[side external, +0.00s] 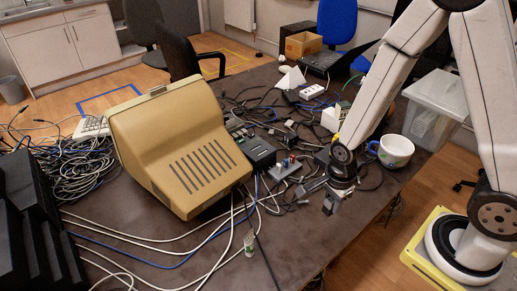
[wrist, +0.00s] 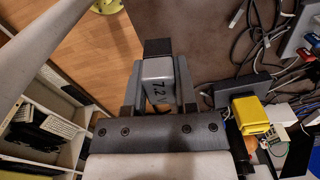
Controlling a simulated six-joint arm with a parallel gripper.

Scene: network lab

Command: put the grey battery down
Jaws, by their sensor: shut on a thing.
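The grey battery (wrist: 158,80), with a dark end and "7.2 V" printed on it, sits between the two fingers of my gripper (wrist: 158,90) in the wrist view. My gripper is shut on it. In the side external view my gripper (side external: 333,204) points down over the right part of the brown table (side external: 335,235), close to its edge. The battery is small and hard to make out there. I cannot tell whether it touches the tabletop.
Cables and a power strip (side external: 285,172) lie left of my gripper. A beige monitor (side external: 180,150) stands further left, and a white mug (side external: 392,150) stands behind on the right. Bare tabletop lies in front. A yellow block (wrist: 250,115) shows in the wrist view.

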